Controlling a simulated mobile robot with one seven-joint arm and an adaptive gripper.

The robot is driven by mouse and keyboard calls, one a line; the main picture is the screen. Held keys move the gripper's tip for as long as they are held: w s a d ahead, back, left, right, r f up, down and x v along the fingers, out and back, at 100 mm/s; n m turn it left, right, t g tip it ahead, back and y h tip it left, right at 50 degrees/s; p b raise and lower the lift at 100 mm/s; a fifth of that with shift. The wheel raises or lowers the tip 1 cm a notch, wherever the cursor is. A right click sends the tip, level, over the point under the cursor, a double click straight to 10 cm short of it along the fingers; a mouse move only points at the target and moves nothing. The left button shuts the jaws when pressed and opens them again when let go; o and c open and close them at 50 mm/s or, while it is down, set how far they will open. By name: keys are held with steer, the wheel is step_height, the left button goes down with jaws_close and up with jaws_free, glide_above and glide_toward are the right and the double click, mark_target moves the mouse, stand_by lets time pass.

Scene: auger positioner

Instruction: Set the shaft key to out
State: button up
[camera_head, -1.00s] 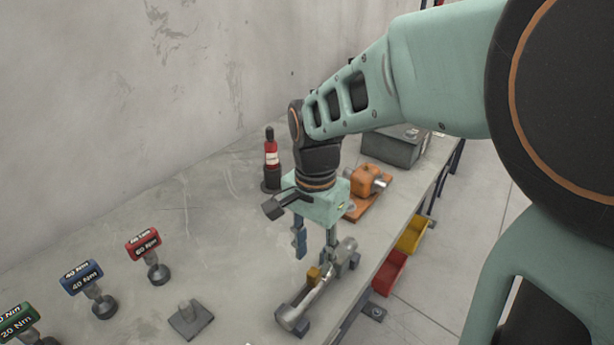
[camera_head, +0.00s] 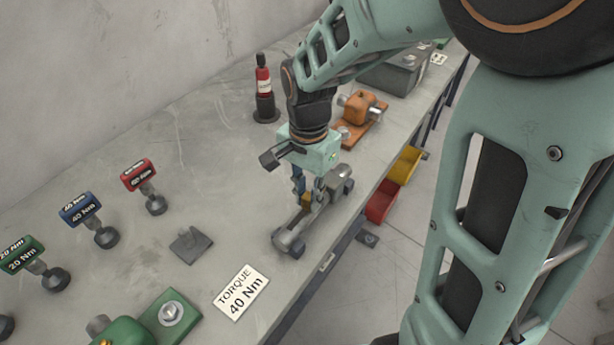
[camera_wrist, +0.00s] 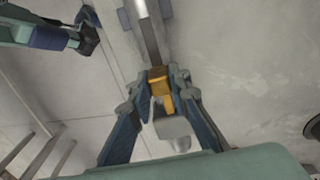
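A grey shaft assembly (camera_head: 291,238) with dark feet lies lengthwise on the bench near its right edge. A small yellow block (camera_head: 306,201), which looks like the shaft key, sits on it. My gripper (camera_head: 309,193) points down over the assembly with its fingers on either side of the block. In the wrist view, the fingertips (camera_wrist: 162,74) close in on both sides of the yellow block (camera_wrist: 160,84) and appear to touch it. A grey end piece (camera_wrist: 173,128) of the assembly lies between the fingers. The fingers partly hide the block and shaft.
A red bottle (camera_head: 263,82), an orange device (camera_head: 361,107) and a grey box (camera_head: 393,77) stand behind. Green, blue and red torque-labelled tools (camera_head: 78,209) stand left. A torque card (camera_head: 241,292) and green device (camera_head: 166,316) lie in front. Yellow and red bins (camera_head: 382,201) hang beside the bench edge.

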mark_target(298, 220)
jaws_close()
steer(key=shift+s+a, duration=1.15)
steer(key=shift+s, duration=0.3)
steer(key=o, duration=0.8)
jaws_free()
steer(key=shift+s, duration=0.1)
